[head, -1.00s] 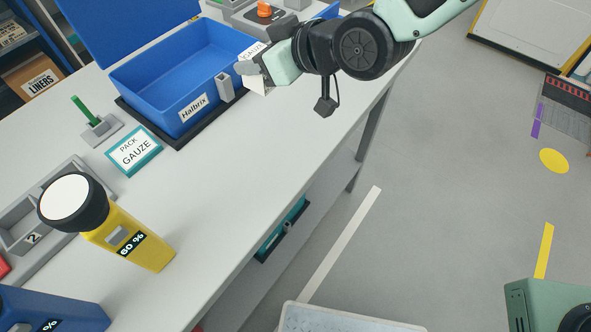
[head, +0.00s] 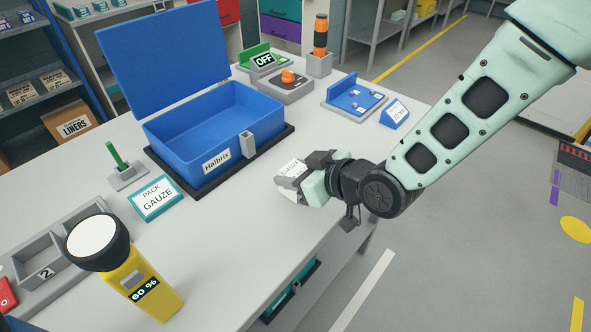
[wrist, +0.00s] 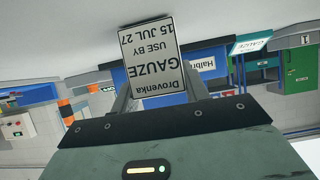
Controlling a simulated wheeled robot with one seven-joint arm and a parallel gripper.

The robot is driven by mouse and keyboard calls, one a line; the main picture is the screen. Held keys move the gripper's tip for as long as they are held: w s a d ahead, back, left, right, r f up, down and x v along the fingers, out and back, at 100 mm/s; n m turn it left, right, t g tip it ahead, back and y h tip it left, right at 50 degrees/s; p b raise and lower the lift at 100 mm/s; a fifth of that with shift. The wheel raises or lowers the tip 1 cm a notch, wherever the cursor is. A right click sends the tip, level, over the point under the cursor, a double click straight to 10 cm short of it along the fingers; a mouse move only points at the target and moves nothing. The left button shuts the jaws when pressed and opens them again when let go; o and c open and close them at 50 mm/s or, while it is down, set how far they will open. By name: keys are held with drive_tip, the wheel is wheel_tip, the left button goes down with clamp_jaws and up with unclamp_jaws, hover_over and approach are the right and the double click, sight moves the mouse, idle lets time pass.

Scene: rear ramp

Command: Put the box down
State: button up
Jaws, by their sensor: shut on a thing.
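My gripper (head: 305,180) is shut on a small white box (head: 286,171) labelled GAUZE. In the wrist view the box (wrist: 155,62) sits between the fingers, its label upside down: Drovenka, GAUZE, USE BY 15 JUL 27. In the head view the gripper is over the right part of the white table (head: 245,225), in front and to the right of the open blue case (head: 190,160) marked Halbrix. The box is outside the case. I cannot tell whether its underside touches the table.
A PACK GAUZE sign (head: 157,198) and a green-handled holder (head: 122,170) stand left of the case. Behind are an orange-knobbed device (head: 286,86) and a blue tray (head: 355,98). Tabletop around the gripper is clear.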

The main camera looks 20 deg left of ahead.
drive_tip(key=shift+f+b, duration=0.2)
drive_tip(key=shift+b, duration=0.1)
drive_tip(key=o, duration=1)
drive_tip(key=shift+r, duration=0.1)
drive_tip(key=shift+r+p, duration=0.25)
drive_tip(key=shift+p, duration=0.1)
drive_tip(key=b+v, duration=0.2)
drive_tip(key=v, duration=0.9)
drive_tip(key=shift+s+d, duration=0.2)
drive_tip(key=shift+d, duration=0.15)
drive_tip(key=shift+d+r, duration=0.1)
